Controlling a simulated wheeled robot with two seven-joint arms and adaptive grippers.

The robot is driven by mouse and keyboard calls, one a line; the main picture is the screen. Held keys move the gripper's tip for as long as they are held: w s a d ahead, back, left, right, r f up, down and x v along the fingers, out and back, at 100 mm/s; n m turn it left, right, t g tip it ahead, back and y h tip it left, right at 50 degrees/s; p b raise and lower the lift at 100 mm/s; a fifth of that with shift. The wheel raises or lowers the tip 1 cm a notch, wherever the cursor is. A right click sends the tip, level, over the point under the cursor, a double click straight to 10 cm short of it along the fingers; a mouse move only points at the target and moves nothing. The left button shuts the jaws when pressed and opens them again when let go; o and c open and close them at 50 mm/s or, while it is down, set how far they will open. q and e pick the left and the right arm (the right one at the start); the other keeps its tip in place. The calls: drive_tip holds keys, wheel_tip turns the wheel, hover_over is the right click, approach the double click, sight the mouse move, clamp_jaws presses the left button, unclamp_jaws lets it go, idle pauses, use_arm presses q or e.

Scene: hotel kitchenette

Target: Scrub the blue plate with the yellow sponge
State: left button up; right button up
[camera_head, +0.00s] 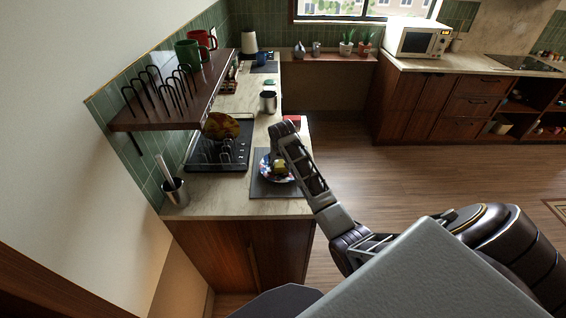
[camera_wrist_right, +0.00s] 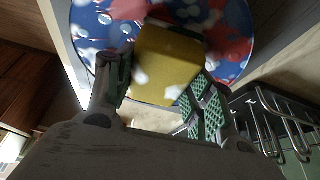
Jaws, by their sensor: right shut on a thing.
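The blue plate (camera_head: 266,170), patterned with red and white, lies on a dark mat (camera_head: 262,188) on the counter. In the right wrist view the plate (camera_wrist_right: 235,60) fills the upper middle, partly hidden by the sponge. The yellow sponge (camera_head: 281,164) is over the plate; it also shows in the right wrist view (camera_wrist_right: 165,65). My right gripper (camera_wrist_right: 160,90) is shut on the sponge, with green-padded fingers on either side. Whether the sponge touches the plate I cannot tell. In the head view my right arm partly covers the plate's right side. My left gripper is not in view.
A black dish rack (camera_head: 232,158) with a brown-yellow plate (camera_head: 220,126) stands left of the mat. A metal utensil holder (camera_head: 175,193) is at the front left corner. A wall shelf (camera_head: 150,118) overhangs the counter. A metal cup (camera_head: 268,102) and a red item (camera_head: 292,121) stand farther back.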

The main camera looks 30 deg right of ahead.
drive_tip(key=shift+d, duration=0.1)
drive_tip(key=shift+s+d+f, duration=0.1)
drive_tip(key=shift+s+d, duration=0.45)
drive_tip(key=shift+d, duration=0.4)
drive_tip(key=shift+s+d, duration=0.5)
drive_tip(key=shift+d, duration=0.4)
drive_tip(key=shift+a, duration=0.15)
drive_tip(key=shift+w+a, duration=0.55)
drive_tip(key=shift+a, duration=0.35)
drive_tip(key=shift+w+a, duration=0.55)
drive_tip(key=shift+a, duration=0.35)
drive_tip(key=shift+s+d, duration=0.1)
drive_tip(key=shift+s+d, duration=0.5)
drive_tip(key=shift+d, duration=0.4)
drive_tip(key=shift+s+d, duration=0.5)
drive_tip(key=shift+d, duration=0.4)
drive_tip(key=shift+w+a, duration=0.1)
drive_tip(key=shift+a, duration=0.05)
drive_tip(key=shift+w+a, duration=0.5)
drive_tip(key=shift+a, duration=0.4)
drive_tip(key=shift+w+a, duration=0.45)
drive_tip(key=shift+a, duration=0.4)
drive_tip(key=shift+d, duration=0.2)
